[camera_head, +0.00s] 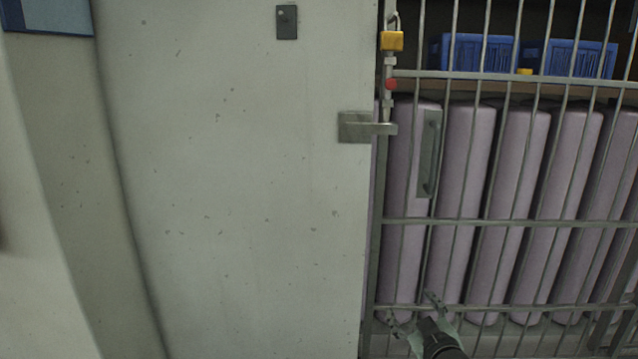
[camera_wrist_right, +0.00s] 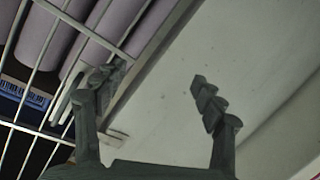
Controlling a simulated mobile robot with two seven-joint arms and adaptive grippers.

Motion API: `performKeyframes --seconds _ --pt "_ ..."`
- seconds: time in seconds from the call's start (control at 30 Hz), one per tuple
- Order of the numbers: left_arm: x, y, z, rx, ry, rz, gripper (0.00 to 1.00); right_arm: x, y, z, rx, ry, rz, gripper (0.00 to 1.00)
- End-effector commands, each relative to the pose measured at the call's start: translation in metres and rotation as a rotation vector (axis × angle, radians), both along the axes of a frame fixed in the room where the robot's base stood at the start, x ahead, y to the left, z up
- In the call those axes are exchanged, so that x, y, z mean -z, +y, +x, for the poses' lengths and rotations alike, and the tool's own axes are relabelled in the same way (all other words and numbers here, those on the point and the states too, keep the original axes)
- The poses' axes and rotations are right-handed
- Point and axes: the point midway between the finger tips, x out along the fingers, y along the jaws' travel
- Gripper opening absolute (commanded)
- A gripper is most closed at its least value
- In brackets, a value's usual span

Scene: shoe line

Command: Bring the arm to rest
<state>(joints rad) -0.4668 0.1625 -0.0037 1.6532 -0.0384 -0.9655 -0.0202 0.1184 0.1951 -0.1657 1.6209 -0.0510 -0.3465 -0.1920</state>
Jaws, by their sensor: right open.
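My right gripper (camera_head: 415,312) shows at the bottom of the head view, low in front of the barred cage door (camera_head: 505,222). Its two fingers are spread apart with nothing between them. In the right wrist view the right gripper (camera_wrist_right: 155,95) is also open and empty, with one finger in front of the bars and the other in front of the pale wall. I cannot tell whether a finger touches the bars. My left gripper is not in view.
The cage holds several tall pale purple cylinders (camera_head: 455,200) and blue crates (camera_head: 475,52) on a shelf. A yellow padlock (camera_head: 392,41), a latch bracket (camera_head: 362,128) and a grey handle (camera_head: 429,152) are at the door's left edge. A bare wall (camera_head: 240,200) fills the left.

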Motion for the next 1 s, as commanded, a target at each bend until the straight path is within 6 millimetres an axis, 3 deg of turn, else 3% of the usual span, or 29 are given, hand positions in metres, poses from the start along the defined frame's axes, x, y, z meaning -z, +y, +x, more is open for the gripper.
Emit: performKeyframes --seconds 0.03,0.2,0.27,0.4,0.5,0.6,0.73,0.83,1.0 --pt "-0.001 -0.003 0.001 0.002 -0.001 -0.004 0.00 0.037 -0.006 -0.021 0.022 0.091 0.015 0.70" --pt "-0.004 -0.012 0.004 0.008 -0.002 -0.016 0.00 0.142 -0.024 -0.098 0.103 0.378 0.055 0.70" --pt "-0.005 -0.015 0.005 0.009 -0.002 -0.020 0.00 0.174 -0.030 -0.131 0.134 0.478 0.067 0.70" --pt "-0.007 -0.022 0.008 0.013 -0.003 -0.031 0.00 0.240 -0.043 -0.215 0.211 0.707 0.089 0.70" --pt "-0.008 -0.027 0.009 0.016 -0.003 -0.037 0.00 0.275 -0.051 -0.276 0.266 0.855 0.101 0.70" --pt "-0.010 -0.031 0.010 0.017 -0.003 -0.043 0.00 0.298 -0.057 -0.328 0.312 0.976 0.107 0.70" --pt "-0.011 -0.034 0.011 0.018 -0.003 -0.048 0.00 0.313 -0.062 -0.373 0.355 1.077 0.110 0.70" --pt "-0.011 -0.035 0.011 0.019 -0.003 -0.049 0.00 0.318 -0.064 -0.389 0.370 1.112 0.110 0.70" --pt "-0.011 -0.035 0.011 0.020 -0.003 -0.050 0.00 0.319 -0.064 -0.392 0.374 1.120 0.110 0.70"
